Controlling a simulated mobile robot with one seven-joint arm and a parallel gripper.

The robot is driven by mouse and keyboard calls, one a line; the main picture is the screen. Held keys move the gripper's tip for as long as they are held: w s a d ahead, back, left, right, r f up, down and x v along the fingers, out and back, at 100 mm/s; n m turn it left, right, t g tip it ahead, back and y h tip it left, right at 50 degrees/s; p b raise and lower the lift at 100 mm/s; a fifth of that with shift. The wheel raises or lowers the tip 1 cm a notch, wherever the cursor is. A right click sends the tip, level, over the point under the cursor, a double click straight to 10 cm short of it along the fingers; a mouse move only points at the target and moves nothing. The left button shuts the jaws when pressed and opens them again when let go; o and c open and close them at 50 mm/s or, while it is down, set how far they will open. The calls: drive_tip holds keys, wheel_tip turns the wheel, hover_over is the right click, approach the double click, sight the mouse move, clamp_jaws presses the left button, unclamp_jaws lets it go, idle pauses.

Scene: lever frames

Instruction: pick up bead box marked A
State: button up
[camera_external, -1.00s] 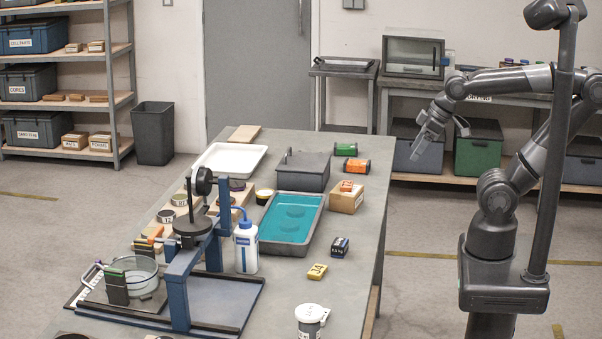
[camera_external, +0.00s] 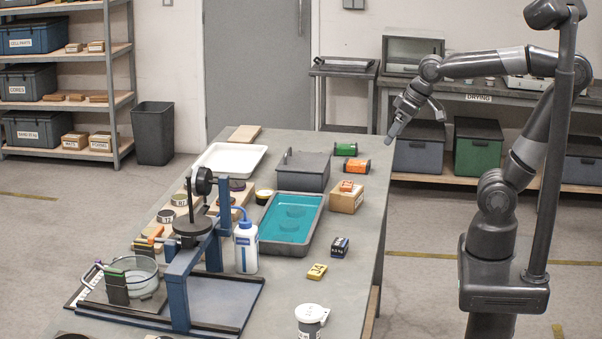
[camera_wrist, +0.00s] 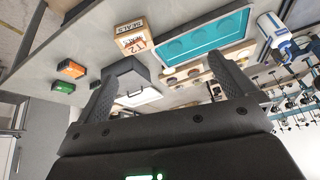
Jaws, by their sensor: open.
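No box shows a mark that I can clearly read as A. Small boxes lie on the long table: a green one (camera_external: 345,149), an orange one (camera_external: 357,165), a dark blue one (camera_external: 340,247) and a yellow one (camera_external: 317,271). A smaller orange box (camera_external: 347,186) sits on a cardboard box (camera_external: 345,201). The wrist view also shows the green box (camera_wrist: 63,86) and the orange box (camera_wrist: 70,69). My gripper (camera_external: 392,133) is open and empty, in the air near the table's far right edge. Its fingers (camera_wrist: 163,71) are spread in the wrist view.
A wash bottle (camera_external: 246,249) and a blue press frame (camera_external: 180,290) stand nearer.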

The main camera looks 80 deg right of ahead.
drive_tip(key=w+d+r+m+h, duration=0.15)
drive_tip(key=w+d+m, duration=0.25)
drive_tip(key=w+d, duration=0.6)
drive_tip(key=m+g+h, duration=0.3)
drive_tip(key=m+g, duration=0.2)
drive_tip(key=m, duration=0.5)
hover_over(346, 145)
drive_tip(key=a, duration=0.4)
wheel_tip(346, 145, down, 18)
drive_tip(key=shift+y, duration=0.25)
drive_tip(key=x, duration=1)
drive_tip(key=shift+s+d, duration=0.1)
drive_tip(key=shift+s, duration=0.05)
drive_tip(key=c, duration=1)
drive_tip(key=shift+r, duration=0.15)
